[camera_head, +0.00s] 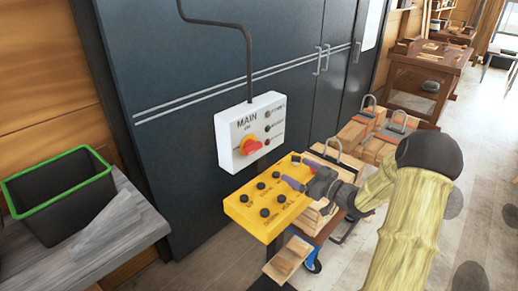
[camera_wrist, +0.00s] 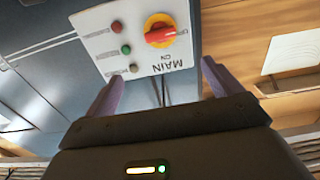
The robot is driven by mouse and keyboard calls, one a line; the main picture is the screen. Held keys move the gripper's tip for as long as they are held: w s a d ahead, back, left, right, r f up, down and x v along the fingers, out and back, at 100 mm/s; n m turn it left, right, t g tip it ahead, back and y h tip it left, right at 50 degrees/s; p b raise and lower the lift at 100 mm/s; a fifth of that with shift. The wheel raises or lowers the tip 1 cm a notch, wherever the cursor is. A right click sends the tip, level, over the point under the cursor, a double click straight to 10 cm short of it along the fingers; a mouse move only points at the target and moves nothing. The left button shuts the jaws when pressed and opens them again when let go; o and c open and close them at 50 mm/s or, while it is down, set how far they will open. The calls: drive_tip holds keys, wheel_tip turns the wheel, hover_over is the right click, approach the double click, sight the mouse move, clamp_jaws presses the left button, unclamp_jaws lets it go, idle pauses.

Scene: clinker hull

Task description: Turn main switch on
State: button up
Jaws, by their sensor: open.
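The main switch is a red handle on a yellow disc (camera_head: 251,145), set on a white box marked MAIN (camera_head: 233,153) on the dark cabinet front. "ON" is printed above the knob. The wrist view shows the box (camera_wrist: 105,45) upside down and the red handle (camera_wrist: 160,33) lying roughly crosswise. My gripper (camera_head: 293,172) is open and empty, in front of the yellow panel and to the lower right of the switch. In the wrist view my gripper's fingers (camera_wrist: 162,72) are spread apart, with the knob beyond them and not touched.
A yellow button panel (camera_head: 268,198) with several black knobs stands just below the switch box. A cable (camera_head: 248,70) rises from the box. Stacked wood with clamps (camera_head: 375,130) lies behind my arm. A black bin with a green rim (camera_head: 60,160) sits on a grey bench at left.

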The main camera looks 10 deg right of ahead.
sight(256, 149)
drive_tip(key=shift+w+a, duration=0.1)
drive_tip(key=p+x, duration=0.6)
drive_tip(key=x, duration=1.1)
drive_tip(key=shift+a+f, duration=0.1)
drive_tip(key=c, duration=1)
